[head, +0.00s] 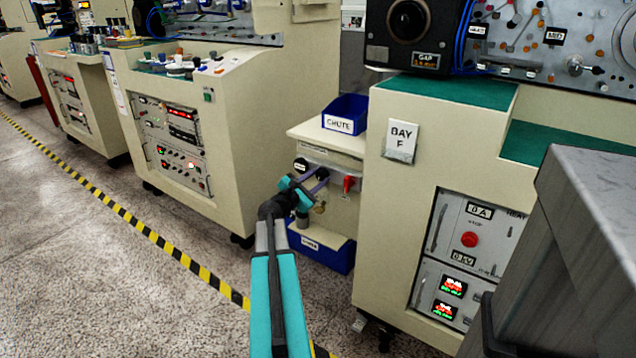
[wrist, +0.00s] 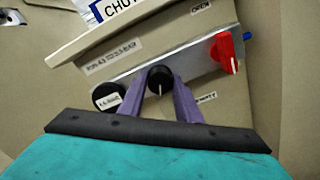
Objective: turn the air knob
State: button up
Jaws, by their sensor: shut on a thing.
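The air knob is a round black knob (wrist: 160,79) with a white pointer line, on a metal strip on a beige panel. In the wrist view the purple fingers of my gripper (wrist: 160,90) stand on either side of it and are shut on it. The pointer line runs roughly up and down in that picture. In the head view my gripper (head: 314,183) reaches the small beige cabinet between two machines, and the knob is hidden there.
A red valve handle (wrist: 227,52) sits right of the knob; a round black labelled disc (wrist: 107,97) sits left. A blue CHUTE bin (head: 346,114) stands on the cabinet, another blue bin (head: 322,250) below. The BAY F machine (head: 385,220) stands close on the right.

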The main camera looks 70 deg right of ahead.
jog(key=shift+f, duration=0.1)
dwell(0.3)
jog(key=o, duration=1.1)
jog(key=shift+c, duration=0.2)
jog(key=shift+a, duration=0.1)
jog(key=p+v, duration=0.1)
jog(key=v, duration=1.2)
jog(key=shift+a+p, duration=0.3)
jog(key=shift+w, duration=0.15)
